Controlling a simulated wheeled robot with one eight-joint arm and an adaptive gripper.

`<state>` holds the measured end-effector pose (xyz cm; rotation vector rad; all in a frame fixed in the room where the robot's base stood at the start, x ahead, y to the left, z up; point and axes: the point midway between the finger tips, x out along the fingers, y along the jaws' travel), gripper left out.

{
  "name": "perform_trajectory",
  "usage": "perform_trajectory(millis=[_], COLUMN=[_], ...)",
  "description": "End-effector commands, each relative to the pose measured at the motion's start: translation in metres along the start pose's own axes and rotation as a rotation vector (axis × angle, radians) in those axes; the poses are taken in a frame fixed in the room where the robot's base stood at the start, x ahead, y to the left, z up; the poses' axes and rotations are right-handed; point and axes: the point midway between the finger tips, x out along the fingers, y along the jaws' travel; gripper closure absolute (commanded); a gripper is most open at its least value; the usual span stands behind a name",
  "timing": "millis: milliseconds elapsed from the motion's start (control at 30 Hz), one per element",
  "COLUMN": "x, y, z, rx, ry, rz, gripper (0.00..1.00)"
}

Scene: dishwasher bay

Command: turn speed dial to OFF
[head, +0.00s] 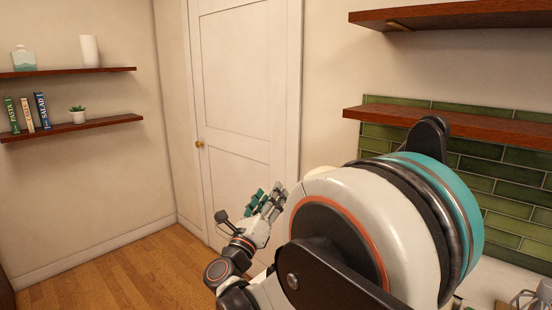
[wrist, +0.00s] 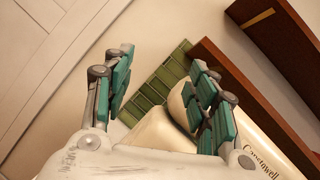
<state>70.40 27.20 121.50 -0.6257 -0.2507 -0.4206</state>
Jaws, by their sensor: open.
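The speed dial does not show in either view. A cream, rounded appliance (wrist: 258,140) with dark script lettering is in the wrist view, partly behind the right-hand fingers. My gripper (wrist: 162,85) is open, with teal-padded fingers spread to both sides and nothing between them but the background and a cream rounded part of the appliance. In the head view my gripper (head: 264,202) is raised in front of the white door, left of my large arm joint. That joint hides much of the counter area. Whether the fingers touch the appliance, I cannot tell.
Wooden shelves (head: 455,124) hang at the right over green wall tiles (head: 510,185). A pale counter (head: 505,277) shows low at the right, with a grey wire-like object (head: 530,298). The white door (head: 240,100) is behind my gripper. Wooden floor (head: 120,275) is open at left.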

Motion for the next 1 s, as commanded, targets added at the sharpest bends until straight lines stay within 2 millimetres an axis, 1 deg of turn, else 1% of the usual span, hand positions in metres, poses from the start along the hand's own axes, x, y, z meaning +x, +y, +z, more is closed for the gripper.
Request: perform_trajectory(millis=[100,500,700,1000], x=[0.018,0.070,0.084,0.087], y=[-0.008,-0.030,-0.036,-0.037], z=[0.011,0.046,0.053,0.056], rx=[-0.069,-0.340,-0.431,-0.458], ry=[-0.038,-0.170,-0.209,-0.221], rz=[0.017,0.089,0.114,0.122], gripper=[0.48,0.48,0.48,0.48])
